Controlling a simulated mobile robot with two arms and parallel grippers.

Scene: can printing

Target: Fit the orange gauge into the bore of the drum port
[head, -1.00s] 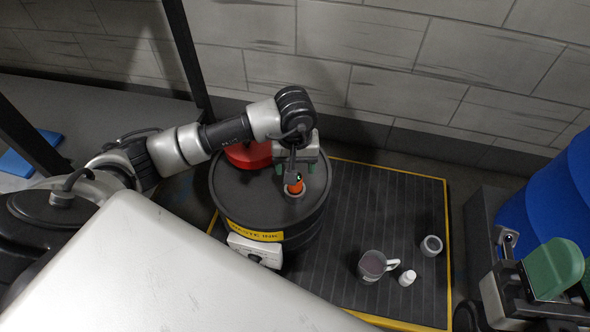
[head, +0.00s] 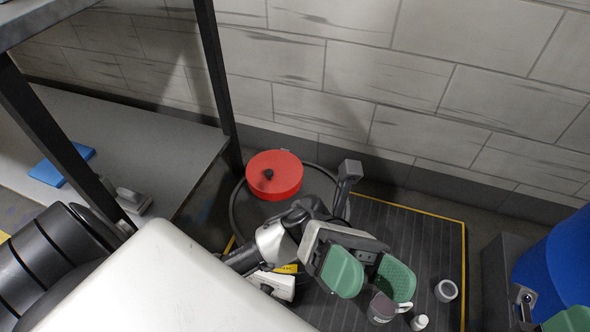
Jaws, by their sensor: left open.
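The black drum (head: 252,214) stands on the dark floor mat, with a red round part (head: 274,175) on its top. My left arm and gripper cover much of the drum's top. The orange gauge and the drum port's bore are hidden behind them, so I cannot tell how the gauge sits. My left gripper (head: 369,275) is open over the right side of the drum, its green finger pads apart with nothing visible between them. Only a green part of my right gripper (head: 570,320) shows at the bottom right corner; its jaws are cut off.
A dark mug (head: 382,308), a small white bottle (head: 419,322) and a grey cup-like ring (head: 446,291) stand close by my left gripper. A blue barrel (head: 555,262) is at the right. The mat's far right part is clear. A black shelf post (head: 219,85) stands left of the drum.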

